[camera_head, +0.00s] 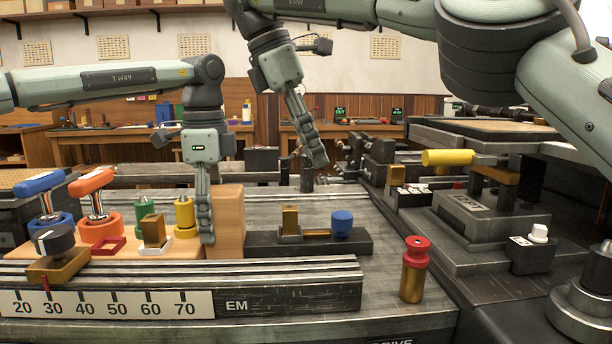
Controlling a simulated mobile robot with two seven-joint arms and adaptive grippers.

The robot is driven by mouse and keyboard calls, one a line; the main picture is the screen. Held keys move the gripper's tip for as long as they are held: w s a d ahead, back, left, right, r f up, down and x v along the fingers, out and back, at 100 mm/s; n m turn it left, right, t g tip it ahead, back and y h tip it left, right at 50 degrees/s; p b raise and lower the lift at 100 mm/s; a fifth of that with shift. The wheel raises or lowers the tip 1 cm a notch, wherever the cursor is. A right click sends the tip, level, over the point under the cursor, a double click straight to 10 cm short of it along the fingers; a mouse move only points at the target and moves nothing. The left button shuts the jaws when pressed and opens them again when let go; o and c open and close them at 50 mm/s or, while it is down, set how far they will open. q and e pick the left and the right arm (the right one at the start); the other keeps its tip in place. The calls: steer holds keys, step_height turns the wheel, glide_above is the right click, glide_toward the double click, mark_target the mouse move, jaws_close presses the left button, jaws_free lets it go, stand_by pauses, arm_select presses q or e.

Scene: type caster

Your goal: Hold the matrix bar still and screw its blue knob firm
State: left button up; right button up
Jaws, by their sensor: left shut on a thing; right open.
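The matrix bar (268,246) is a dark bar lying on the grey bench, with brass parts on top and a blue knob (342,222) standing near its right end. A wooden block (229,220) stands at the bar's left end and hides part of that end. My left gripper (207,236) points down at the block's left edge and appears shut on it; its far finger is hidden. My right gripper (319,160) is open and empty, above and behind the bar, up and left of the knob. Its fingers are seen edge-on.
A brass cylinder with a red top (414,270) stands right of the bar. A numbered rail (170,304) runs along the front. A stepped machine (480,226) fills the right.

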stand_by(0.3)
arm_select(q)
steer(key=o, duration=1.8)
steer(key=shift+c, duration=0.2)
